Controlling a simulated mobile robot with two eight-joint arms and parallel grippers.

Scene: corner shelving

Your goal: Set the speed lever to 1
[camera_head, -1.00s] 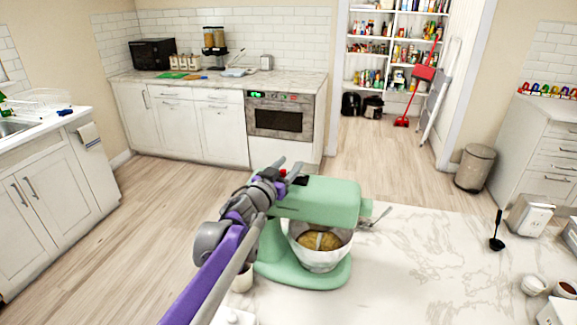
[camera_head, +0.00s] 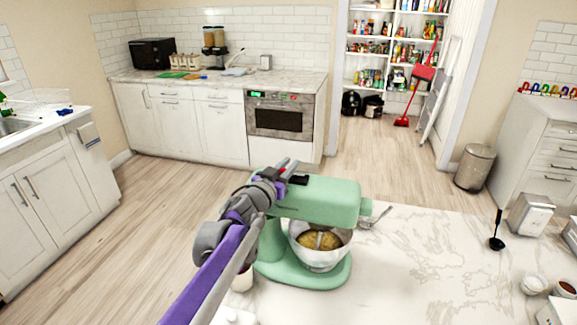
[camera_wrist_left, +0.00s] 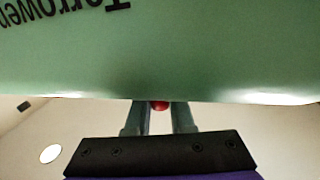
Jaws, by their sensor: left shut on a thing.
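The green stand mixer (camera_head: 325,196) stands on the marble counter, its steel bowl (camera_head: 319,247) holding something yellowish under the head. My left gripper (camera_head: 285,168) is at the far left side of the mixer head. Its fingers are shut on a small red knob (camera_wrist_left: 159,105), the speed lever's tip, seen between the fingertips in the left wrist view. The mixer's green body with dark lettering (camera_wrist_left: 60,12) fills the top of that view. The rest of the lever and any speed marks are hidden. My right gripper is not in view.
A whisk-like utensil (camera_head: 376,217) lies right of the mixer on the marble counter (camera_head: 420,260). A black ladle (camera_head: 497,240), a metal box (camera_head: 530,214) and small bowls (camera_head: 533,285) are farther right. A cup (camera_head: 242,280) stands beside my left arm.

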